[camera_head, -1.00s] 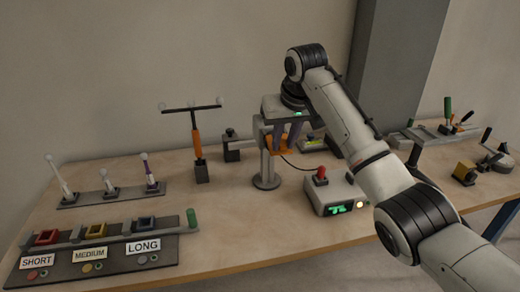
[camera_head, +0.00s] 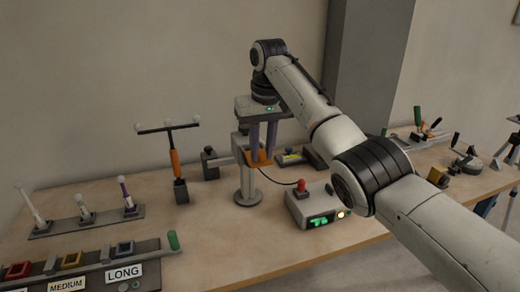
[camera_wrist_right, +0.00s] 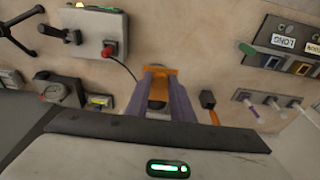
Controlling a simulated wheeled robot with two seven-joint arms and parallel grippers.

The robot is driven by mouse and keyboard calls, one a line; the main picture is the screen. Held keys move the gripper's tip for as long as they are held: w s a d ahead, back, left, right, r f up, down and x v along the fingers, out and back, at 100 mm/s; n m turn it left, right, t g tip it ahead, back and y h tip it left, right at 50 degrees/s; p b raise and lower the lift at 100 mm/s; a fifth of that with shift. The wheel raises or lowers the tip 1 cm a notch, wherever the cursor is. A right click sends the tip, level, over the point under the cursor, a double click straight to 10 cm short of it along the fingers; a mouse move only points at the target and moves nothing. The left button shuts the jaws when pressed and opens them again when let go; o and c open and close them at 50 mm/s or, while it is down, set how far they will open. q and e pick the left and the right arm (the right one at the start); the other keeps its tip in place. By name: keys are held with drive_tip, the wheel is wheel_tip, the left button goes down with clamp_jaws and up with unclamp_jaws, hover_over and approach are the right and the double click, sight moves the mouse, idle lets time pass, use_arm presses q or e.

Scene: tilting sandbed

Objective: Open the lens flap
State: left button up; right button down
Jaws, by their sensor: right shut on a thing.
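The orange lens flap (camera_head: 259,159) is on a grey post stand (camera_head: 247,185) near the table's middle. My right gripper (camera_head: 263,154) points down from above, its two purple fingers reaching the orange piece. In the right wrist view the fingers (camera_wrist_right: 163,82) close in on the orange flap (camera_wrist_right: 160,70), with a dark round part between them. The gripper is shut on the flap; the exact contact is partly hidden by the fingers. My left gripper is out of view.
A control box (camera_head: 318,205) with a red button and green display stands right of the post, with a cable behind it. An orange-handled T-shaped tool (camera_head: 176,162) stands to the left. Labelled trays (camera_head: 110,270) are front left. Bare table lies in front of the post.

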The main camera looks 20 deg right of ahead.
drive_tip(key=shift+f, duration=0.15)
drive_tip(key=c, duration=1.7)
unclamp_jaws()
drive_tip(key=shift+o, duration=0.8)
wheel_tip(320, 180, up, 10)
drive_tip(key=s, duration=0.1)
drive_tip(key=shift+s, duration=0.4)
